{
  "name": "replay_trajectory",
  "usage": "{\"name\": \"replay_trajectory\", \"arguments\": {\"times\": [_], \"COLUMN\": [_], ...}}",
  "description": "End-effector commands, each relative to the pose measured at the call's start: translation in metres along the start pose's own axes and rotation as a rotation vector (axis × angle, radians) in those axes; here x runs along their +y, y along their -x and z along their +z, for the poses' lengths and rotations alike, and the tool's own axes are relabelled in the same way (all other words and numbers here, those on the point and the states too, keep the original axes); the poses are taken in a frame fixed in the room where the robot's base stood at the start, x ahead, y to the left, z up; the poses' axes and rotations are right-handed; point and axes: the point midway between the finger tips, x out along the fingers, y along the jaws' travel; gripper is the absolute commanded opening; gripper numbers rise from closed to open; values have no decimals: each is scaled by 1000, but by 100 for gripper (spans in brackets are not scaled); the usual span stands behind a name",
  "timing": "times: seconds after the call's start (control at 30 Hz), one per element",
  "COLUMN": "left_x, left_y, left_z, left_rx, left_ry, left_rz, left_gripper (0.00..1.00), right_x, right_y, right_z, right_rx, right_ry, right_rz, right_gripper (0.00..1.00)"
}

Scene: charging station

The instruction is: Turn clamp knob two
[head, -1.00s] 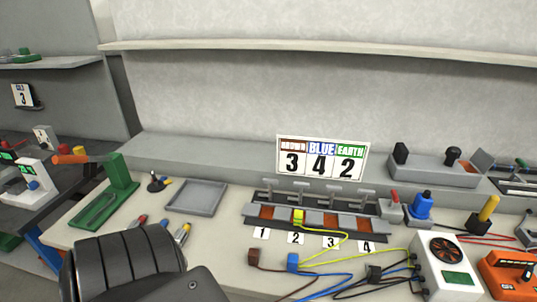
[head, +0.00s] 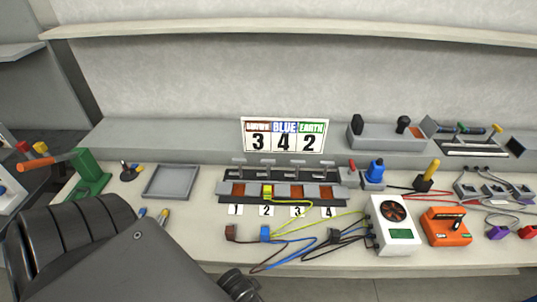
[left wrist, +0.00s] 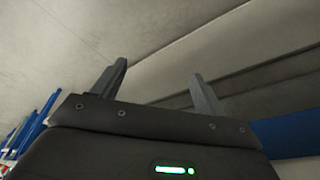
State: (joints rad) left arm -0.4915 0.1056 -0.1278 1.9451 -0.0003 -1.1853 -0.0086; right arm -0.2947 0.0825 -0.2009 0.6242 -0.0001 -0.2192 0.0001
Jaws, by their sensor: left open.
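The clamp block (head: 228,199) lies on the bench in the middle of the head view, with positions marked by cards 1 to 4. Grey T-shaped clamp knobs stand along its back; the knob behind card 2 (head: 267,211) is clamp knob two (head: 268,162). A yellow connector (head: 267,191) with a yellow-green wire sits in position two. My left arm crosses the lower left of the head view. My left gripper (left wrist: 157,83) shows in the left wrist view, open and empty, away from the clamps. My right gripper is not in view.
A sign (head: 284,135) reads brown 3, blue 4, earth 2. Brown (head: 231,232) and blue (head: 265,233) connectors lie in front with loose wires. A white fan box (head: 393,222) and orange device (head: 446,226) stand right. A grey tray (head: 171,182) stands left.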

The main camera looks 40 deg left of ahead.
Motion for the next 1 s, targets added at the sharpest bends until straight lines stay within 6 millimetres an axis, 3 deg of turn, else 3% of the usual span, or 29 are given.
{"name": "replay_trajectory", "arguments": {"times": [0.03, 0.1, 0.4, 0.47, 0.77, 0.87, 1.0], "left_x": [-1, -3, -8, -15, -124, -167, -246], "left_y": [28, 53, 146, 167, 181, 195, 229], "left_z": [-10, -17, -36, -48, -165, -200, -245], "left_rx": [13, 22, 58, 87, 364, 457, 588], "left_ry": [1, 3, 10, 18, 130, 186, 304], "left_rz": [-1, -3, -9, -21, -203, -282, -434], "left_gripper": [73, 73, 73, 73, 73, 73, 73], "right_x": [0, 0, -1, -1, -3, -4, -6], "right_y": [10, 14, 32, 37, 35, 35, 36], "right_z": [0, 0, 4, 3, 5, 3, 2], "right_rx": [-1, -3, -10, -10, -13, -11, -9], "right_ry": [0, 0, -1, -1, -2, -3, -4], "right_rz": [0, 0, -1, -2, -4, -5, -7], "right_gripper": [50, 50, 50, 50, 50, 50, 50]}}
